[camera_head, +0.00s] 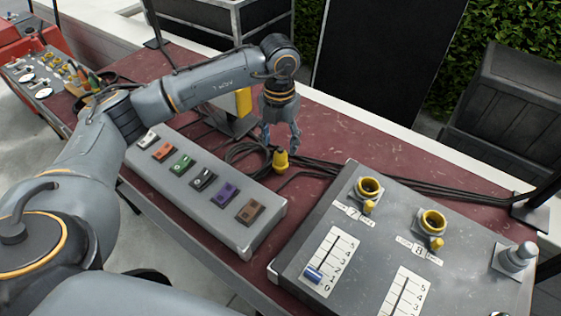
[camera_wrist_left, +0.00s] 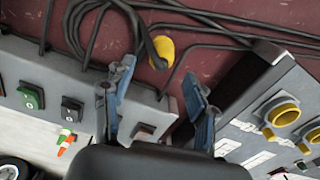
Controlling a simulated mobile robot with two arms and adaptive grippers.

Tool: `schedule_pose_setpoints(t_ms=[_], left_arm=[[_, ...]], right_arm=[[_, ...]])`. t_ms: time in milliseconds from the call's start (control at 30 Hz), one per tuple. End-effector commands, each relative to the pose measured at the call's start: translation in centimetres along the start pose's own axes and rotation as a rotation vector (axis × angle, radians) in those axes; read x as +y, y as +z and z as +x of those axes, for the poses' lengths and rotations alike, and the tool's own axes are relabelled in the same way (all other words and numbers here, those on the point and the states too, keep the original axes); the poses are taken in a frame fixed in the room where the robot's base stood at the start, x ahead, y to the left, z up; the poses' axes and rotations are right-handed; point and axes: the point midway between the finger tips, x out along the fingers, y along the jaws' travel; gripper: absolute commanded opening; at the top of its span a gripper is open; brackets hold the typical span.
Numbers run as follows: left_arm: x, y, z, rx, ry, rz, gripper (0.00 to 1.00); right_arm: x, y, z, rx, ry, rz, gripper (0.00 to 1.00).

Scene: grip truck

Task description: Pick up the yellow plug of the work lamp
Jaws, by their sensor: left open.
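The yellow plug (camera_head: 281,158) is on the dark red table, at the end of a black cable. My left gripper (camera_head: 281,143) hangs just above and behind it in the head view, fingers pointing down. In the left wrist view the plug (camera_wrist_left: 163,48) lies beyond the fingertips, between their lines. The left gripper (camera_wrist_left: 157,75) is open with nothing between its fingers. I cannot tell whether a finger touches the plug. My right gripper is not in view. The work lamp itself is not clearly seen.
A grey switch box (camera_head: 190,185) with coloured rockers stands left of the plug. A larger grey panel (camera_head: 300,245) with yellow sockets and sliders stands to the right. Black cables (camera_head: 400,183) lie coiled and run along the table's back. Bare table (camera_head: 305,188) shows between the boxes.

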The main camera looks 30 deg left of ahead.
Motion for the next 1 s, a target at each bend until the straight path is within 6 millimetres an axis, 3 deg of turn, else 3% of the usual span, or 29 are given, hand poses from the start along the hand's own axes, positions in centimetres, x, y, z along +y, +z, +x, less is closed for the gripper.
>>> schedule_pose_setpoints(t_ms=[167, 500, 767, 1000], left_arm=[[0.0, 0.0, 1.1, 0.001, 0.0, 0.002, 0.57], [0.0, 0.4, 5.5, 0.0, -0.002, 0.002, 0.57], [0.0, 0.5, 6.0, -0.001, -0.002, 0.002, 0.57], [0.0, 0.5, 5.9, -0.001, -0.002, 0.002, 0.13]], right_arm=[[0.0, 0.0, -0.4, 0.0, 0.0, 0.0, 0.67], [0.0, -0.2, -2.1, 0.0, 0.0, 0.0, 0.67], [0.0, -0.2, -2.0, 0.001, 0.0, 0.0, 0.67], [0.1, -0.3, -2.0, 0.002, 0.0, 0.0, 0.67]])
